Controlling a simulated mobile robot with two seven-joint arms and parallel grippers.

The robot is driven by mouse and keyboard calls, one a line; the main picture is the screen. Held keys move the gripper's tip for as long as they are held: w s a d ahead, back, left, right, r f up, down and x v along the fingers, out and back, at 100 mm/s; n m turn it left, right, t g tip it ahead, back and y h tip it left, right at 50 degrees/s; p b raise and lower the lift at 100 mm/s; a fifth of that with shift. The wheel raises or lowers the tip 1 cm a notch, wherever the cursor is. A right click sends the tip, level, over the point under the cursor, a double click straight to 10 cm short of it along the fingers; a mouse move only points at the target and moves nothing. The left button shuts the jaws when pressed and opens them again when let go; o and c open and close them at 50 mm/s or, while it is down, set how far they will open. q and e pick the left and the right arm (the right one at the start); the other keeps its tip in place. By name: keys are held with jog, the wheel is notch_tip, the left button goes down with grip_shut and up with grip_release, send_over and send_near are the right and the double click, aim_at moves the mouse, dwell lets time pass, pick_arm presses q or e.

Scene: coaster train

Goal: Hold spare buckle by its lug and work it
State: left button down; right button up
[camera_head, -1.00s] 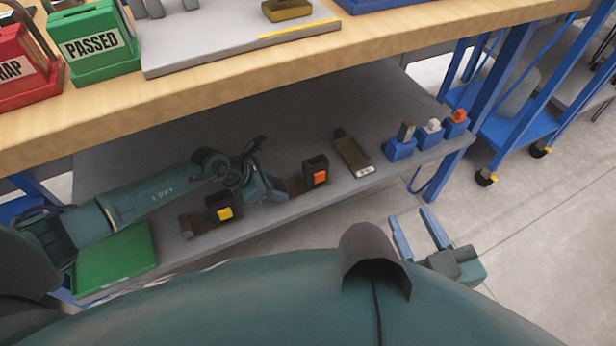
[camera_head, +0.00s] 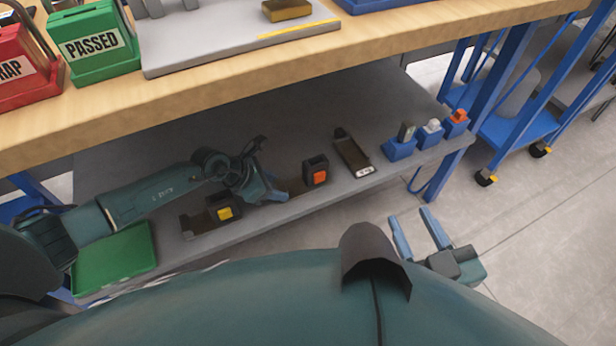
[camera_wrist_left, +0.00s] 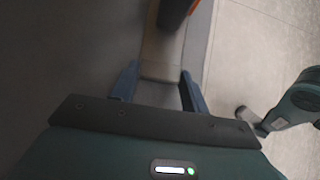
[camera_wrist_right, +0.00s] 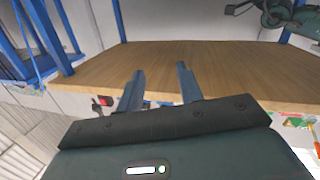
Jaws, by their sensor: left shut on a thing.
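A dark buckle with an orange button (camera_head: 316,172) lies on the grey lower shelf (camera_head: 300,120). Its brownish lug (camera_head: 295,186) extends left toward my left gripper (camera_head: 280,193). My left gripper is shut on the lug, low over the shelf's front part. In the left wrist view the lug (camera_wrist_left: 158,92) lies between the two fingers (camera_wrist_left: 157,85), and the buckle body (camera_wrist_left: 172,12) is cut off at the top edge. My right gripper (camera_head: 420,228) is open and empty in front of the shelf; its fingers (camera_wrist_right: 160,78) are apart in the right wrist view.
A yellow-button buckle (camera_head: 223,209) lies left of my left gripper, near a green tray (camera_head: 115,258). A dark strip with a pale end (camera_head: 352,153) and blue blocks (camera_head: 400,149) are to the right. The wooden bench top (camera_head: 250,90) overhangs the shelf.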

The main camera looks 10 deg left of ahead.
grip_shut()
dwell(1.7)
